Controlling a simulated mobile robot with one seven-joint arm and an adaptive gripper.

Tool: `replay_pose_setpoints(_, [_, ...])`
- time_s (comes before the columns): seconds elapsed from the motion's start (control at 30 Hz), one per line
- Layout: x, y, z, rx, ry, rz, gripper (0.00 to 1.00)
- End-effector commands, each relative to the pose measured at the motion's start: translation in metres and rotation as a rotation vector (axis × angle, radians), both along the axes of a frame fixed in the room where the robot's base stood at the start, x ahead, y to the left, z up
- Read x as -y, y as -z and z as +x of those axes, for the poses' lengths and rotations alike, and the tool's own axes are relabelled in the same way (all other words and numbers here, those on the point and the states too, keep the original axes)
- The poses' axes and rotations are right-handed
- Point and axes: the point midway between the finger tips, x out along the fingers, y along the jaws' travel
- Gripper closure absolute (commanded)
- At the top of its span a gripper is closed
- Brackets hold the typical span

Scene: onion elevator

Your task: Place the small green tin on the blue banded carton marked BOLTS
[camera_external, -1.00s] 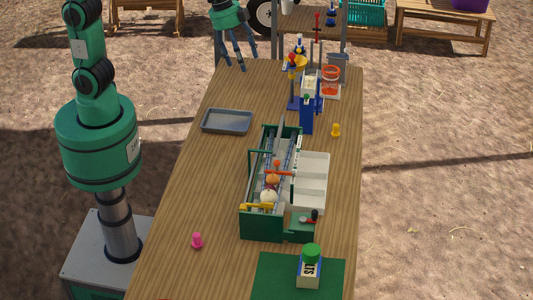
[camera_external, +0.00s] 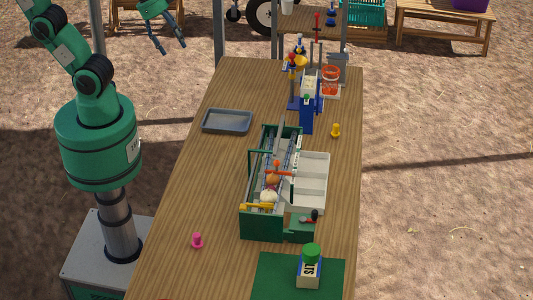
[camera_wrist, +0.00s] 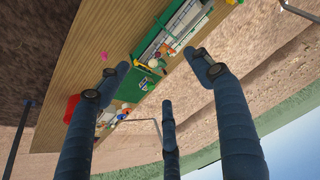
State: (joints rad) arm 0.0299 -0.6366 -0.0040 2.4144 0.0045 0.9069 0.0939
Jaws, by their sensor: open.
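The small green tin (camera_external: 311,250) sits on top of the carton (camera_external: 309,270) marked with dark letters, of which only part is legible. The carton is pale with some blue and stands on a green mat (camera_external: 270,285) at the near end of the table. My gripper (camera_external: 169,49) is open and empty, at the upper left, far from the tin and apart from it. In the wrist view its spread fingers (camera_wrist: 160,72) hold nothing, and the green mat (camera_wrist: 128,88) shows small beyond them.
A green-framed sorting device (camera_external: 262,222) with white trays (camera_external: 313,170) fills the middle of the table (camera_external: 200,190). A grey tray (camera_external: 227,121), a pink peg (camera_external: 197,241) and a yellow peg (camera_external: 336,130) stand around it. A blue stand (camera_external: 307,115) is at the back.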

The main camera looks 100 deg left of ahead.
Motion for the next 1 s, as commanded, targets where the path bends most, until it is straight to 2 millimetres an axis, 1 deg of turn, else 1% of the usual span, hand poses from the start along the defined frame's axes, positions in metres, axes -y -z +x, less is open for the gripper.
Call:
replay_pose_setpoints(0.03, [-0.003,0.003,-0.01,0.009,-0.026,-0.009,0.34])
replay_pose_setpoints(0.1, [-0.005,0.009,-0.021,0.017,-0.057,-0.023,0.34])
replay_pose_setpoints(0.2, [-0.007,0.015,-0.033,0.024,-0.088,-0.037,0.34])
replay_pose_setpoints(0.3, [-0.009,0.018,-0.039,0.029,-0.107,-0.045,0.34])
replay_pose_setpoints(0.77, [-0.009,0.021,-0.041,0.03,-0.115,-0.048,0.34])
replay_pose_setpoints(0.87, [-0.009,0.026,-0.041,0.03,-0.115,-0.048,0.34])
replay_pose_setpoints(1.0, [-0.009,0.041,-0.041,0.03,-0.114,-0.047,0.34])
